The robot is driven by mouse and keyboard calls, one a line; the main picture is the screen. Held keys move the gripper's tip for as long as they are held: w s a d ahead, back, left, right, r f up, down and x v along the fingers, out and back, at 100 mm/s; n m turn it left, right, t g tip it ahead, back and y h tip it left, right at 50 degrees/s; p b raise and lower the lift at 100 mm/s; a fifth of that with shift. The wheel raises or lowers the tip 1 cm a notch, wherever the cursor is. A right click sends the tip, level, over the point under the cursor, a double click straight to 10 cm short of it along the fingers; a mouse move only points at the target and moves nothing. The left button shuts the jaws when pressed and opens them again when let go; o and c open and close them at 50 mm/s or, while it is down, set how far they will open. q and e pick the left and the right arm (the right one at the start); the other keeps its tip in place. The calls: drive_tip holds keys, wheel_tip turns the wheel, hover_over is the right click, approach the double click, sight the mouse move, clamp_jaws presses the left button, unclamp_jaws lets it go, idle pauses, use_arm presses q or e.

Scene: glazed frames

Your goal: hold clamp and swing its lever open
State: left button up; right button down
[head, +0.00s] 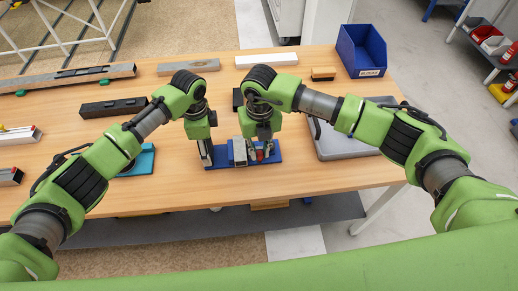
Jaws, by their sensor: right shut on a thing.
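The clamp (238,153) is a small grey metal fixture on a blue base plate (229,165) near the table's front edge. A small red part shows at its right side, close to my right gripper. My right gripper (261,151) points down over the right half of the plate and is shut on part of the clamp; its fingers hide which part. My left gripper (207,155) points down at the left end of the plate, beside the grey block. Its fingertips are too small to tell whether they are open or touching.
A grey tray (335,148) lies just right of the clamp, under my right arm. A blue bin (361,50) stands at the back right. A black bar (113,107), a teal block (143,161) and metal profiles (70,77) lie on the left. The wooden table's front edge is close.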

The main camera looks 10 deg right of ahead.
drive_tip(key=d+n, duration=0.1)
drive_tip(key=n, duration=0.1)
drive_tip(key=s+d+n, duration=0.1)
drive_tip(key=n, duration=0.1)
drive_tip(key=shift+d+n, duration=0.2)
drive_tip(key=shift+n, duration=0.1)
drive_tip(key=d+n, duration=0.2)
drive_tip(key=n, duration=0.1)
drive_tip(key=shift+s+n, duration=0.1)
drive_tip(key=shift+n, duration=0.2)
drive_tip(key=d+n, duration=0.1)
drive_tip(key=n, duration=0.1)
drive_tip(key=d+n, duration=0.1)
drive_tip(key=n, duration=0.1)
drive_tip(key=shift+w+d, duration=0.3)
drive_tip(key=shift+w, duration=0.05)
drive_tip(key=shift+w+d+n, duration=0.35)
drive_tip(key=shift+d+n, duration=0.1)
drive_tip(key=shift+n, duration=0.6)
drive_tip(key=shift+w+d+n, duration=0.3)
drive_tip(key=shift+d+n, duration=0.1)
drive_tip(key=shift+n, duration=0.65)
drive_tip(key=c, duration=1.9)
unclamp_jaws()
drive_tip(key=shift+r, duration=0.1)
